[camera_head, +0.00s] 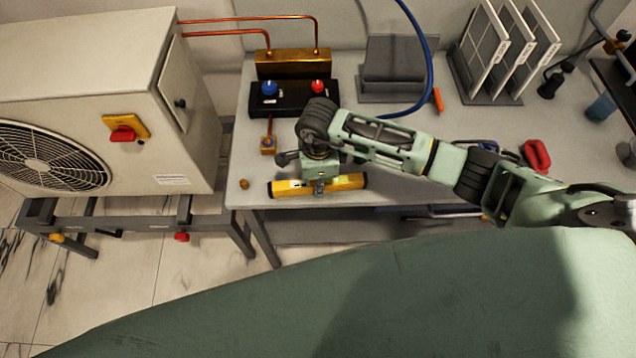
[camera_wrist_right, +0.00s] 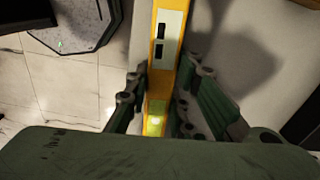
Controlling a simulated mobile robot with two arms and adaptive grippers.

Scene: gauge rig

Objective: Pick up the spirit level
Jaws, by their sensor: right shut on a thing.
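The spirit level (camera_head: 349,182) is a yellow bar near the front edge of the grey bench in the head view. My right gripper (camera_head: 319,187) is over its middle, with the arm coming in from the right. In the right wrist view the level (camera_wrist_right: 157,75) runs up between the two fingers, with a pale label and a bright green vial on it. The right gripper (camera_wrist_right: 158,112) is shut on the level. I cannot tell whether the level touches the bench. My left gripper is not in view.
The bench (camera_head: 245,145) holds a black block with blue and red knobs (camera_head: 290,97) behind the level. A small brass piece (camera_head: 244,184) lies left of it. A red-handled tool (camera_head: 536,154) and a rack of panels (camera_head: 497,60) are right. A large outdoor unit (camera_head: 150,60) stands left.

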